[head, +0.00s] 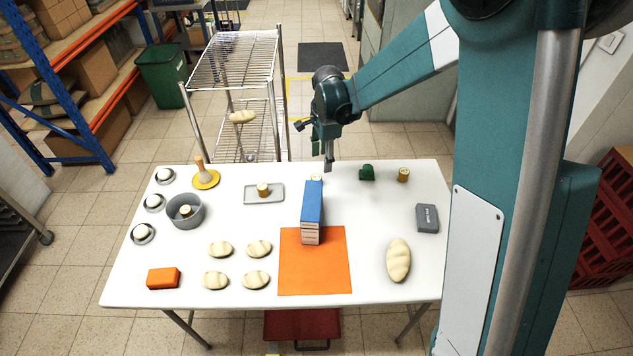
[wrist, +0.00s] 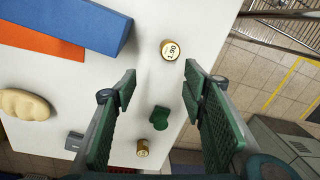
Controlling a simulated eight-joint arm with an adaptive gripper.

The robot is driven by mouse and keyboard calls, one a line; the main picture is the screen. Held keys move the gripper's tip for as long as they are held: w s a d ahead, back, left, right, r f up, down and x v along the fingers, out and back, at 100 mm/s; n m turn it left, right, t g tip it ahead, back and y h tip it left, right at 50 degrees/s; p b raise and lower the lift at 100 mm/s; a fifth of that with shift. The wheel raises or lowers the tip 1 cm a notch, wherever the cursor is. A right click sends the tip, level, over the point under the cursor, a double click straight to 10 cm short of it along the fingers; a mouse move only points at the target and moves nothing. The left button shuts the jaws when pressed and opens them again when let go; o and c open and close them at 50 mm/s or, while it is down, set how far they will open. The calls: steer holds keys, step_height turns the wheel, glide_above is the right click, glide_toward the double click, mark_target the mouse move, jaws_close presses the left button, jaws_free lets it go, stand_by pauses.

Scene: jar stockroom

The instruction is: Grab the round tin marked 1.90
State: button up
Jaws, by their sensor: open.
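The round tin marked 1.90 (wrist: 172,50) stands upright on the white table, its gold side and pale labelled top showing in the wrist view. In the head view it is the tin (head: 316,177) just behind the blue box, which partly hides it. My gripper (head: 328,163) is above the table's back part, close to that tin in the picture. In the wrist view my gripper (wrist: 160,82) is open and empty, and the tin shows beyond the fingertips, clear of both fingers.
The tall blue box (head: 312,212) stands in front of the tin, on the orange mat's (head: 315,270) back edge. A green object (head: 367,173) and another gold tin (head: 403,175) stand to the right. Other tins are on a grey tray (head: 279,196) and in a grey pot (head: 185,222).

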steer(key=m, duration=0.2)
glide_above(316, 177)
steer(key=shift+g, duration=0.3)
steer(key=f, duration=0.6)
steer(key=shift+s+f, duration=0.1)
steer(key=shift+s, duration=0.1)
steer(key=shift+f, duration=1.3)
steer(key=shift+b, duration=0.3)
steer(key=shift+w+f+b, duration=0.15)
steer(key=shift+f+b, duration=0.5)
steer(key=shift+f, duration=1.95)
steer(key=shift+c, duration=0.5)
steer(key=c, duration=0.9)
